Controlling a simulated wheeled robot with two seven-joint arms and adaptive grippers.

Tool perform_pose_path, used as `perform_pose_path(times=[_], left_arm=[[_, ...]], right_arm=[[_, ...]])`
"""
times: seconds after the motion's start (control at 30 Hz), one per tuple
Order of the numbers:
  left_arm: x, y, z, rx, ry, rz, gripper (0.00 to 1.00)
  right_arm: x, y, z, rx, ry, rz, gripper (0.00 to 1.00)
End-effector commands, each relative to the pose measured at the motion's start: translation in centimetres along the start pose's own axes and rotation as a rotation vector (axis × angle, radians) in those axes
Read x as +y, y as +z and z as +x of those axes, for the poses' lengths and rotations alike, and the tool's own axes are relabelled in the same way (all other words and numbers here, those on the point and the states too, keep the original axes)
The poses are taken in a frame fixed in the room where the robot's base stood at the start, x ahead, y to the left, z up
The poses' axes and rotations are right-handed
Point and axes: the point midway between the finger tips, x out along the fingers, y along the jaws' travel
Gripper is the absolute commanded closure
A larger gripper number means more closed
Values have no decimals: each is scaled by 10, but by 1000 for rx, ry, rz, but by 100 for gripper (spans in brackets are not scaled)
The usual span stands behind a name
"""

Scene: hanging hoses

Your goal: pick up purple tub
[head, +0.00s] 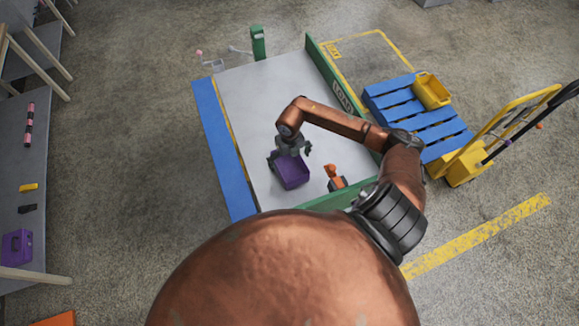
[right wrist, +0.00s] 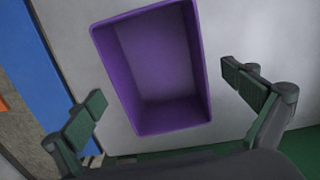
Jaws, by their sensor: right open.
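The purple tub (head: 293,172) is an open, empty box resting upright on the grey table top (head: 250,105). In the right wrist view the purple tub (right wrist: 155,70) fills the upper middle, its open top facing the camera. My right gripper (head: 289,150) is above the tub in the head view, partly covering its far side. In the right wrist view my right gripper (right wrist: 165,95) is open, one finger to each side of the tub, with a gap between each finger and the walls. My left gripper is in neither view.
An orange object (head: 335,178) stands to the right of the tub. A green board (head: 335,75) edges the table's right side, a blue strip (head: 222,150) its left. A blue pallet (head: 400,100) with a yellow bin (head: 432,90) stands at right. The table's far part is clear.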

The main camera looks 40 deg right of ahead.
Motion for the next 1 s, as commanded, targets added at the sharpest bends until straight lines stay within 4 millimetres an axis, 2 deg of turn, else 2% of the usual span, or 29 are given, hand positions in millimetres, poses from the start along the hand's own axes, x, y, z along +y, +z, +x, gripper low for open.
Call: perform_pose_path(times=[0.2,0.43,1.0], left_arm=[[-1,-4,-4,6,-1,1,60],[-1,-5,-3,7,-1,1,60],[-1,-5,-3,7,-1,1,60]], right_arm=[[1,0,22,1,0,-2,0],[1,0,24,-1,-1,-2,0],[1,1,23,-1,-1,-2,39]])
